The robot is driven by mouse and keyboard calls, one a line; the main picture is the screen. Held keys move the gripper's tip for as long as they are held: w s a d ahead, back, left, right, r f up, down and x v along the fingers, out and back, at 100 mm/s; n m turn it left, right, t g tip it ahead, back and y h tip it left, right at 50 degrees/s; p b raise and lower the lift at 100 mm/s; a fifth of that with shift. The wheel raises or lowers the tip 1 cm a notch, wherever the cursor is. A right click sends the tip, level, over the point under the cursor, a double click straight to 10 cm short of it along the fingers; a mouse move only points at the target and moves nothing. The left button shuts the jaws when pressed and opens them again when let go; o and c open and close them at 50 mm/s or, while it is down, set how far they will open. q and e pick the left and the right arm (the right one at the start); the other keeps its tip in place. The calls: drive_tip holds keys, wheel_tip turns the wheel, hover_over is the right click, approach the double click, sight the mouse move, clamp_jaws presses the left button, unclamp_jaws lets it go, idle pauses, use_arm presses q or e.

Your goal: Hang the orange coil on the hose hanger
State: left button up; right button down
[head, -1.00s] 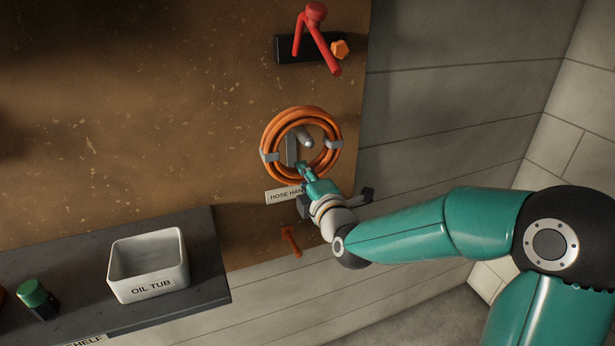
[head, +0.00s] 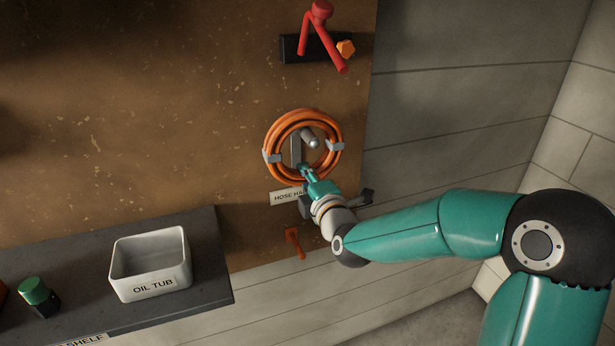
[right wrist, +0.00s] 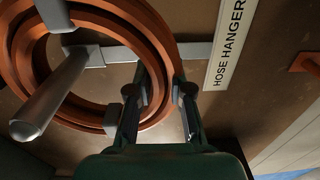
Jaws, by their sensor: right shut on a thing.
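The orange coil (head: 271,138) is a ring of hose bound with grey clips, held up close to the brown board. The hose hanger (head: 296,151) is a grey plate with a round peg on the board. The peg shows inside the coil's opening; in the right wrist view the hanger's peg (right wrist: 50,98) juts out through the coil (right wrist: 152,40). I cannot tell whether the coil touches the peg. My right gripper (head: 306,172) is shut on the coil's lower side; its fingers (right wrist: 163,100) straddle the hose. My left gripper is out of view.
A "HOSE HANGER" label (right wrist: 229,42) is below the coil, with a small orange hook (head: 294,243) under it. A red tool (head: 320,12) hangs above. A shelf (head: 215,270) at lower left holds a white oil tub (head: 151,272) and a green-capped item (head: 34,292).

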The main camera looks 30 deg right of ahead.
drive_tip(key=c, duration=0.7)
unclamp_jaws()
drive_tip(key=shift+o, duration=0.2)
drive_tip(key=shift+s, duration=0.1)
drive_tip(key=b+v, duration=0.1)
drive_tip(key=v, duration=0.5)
drive_tip(key=shift+s+b, duration=0.35)
drive_tip(key=shift+b, duration=0.05)
idle(0.5)
drive_tip(key=shift+a, duration=0.1)
idle(0.4)
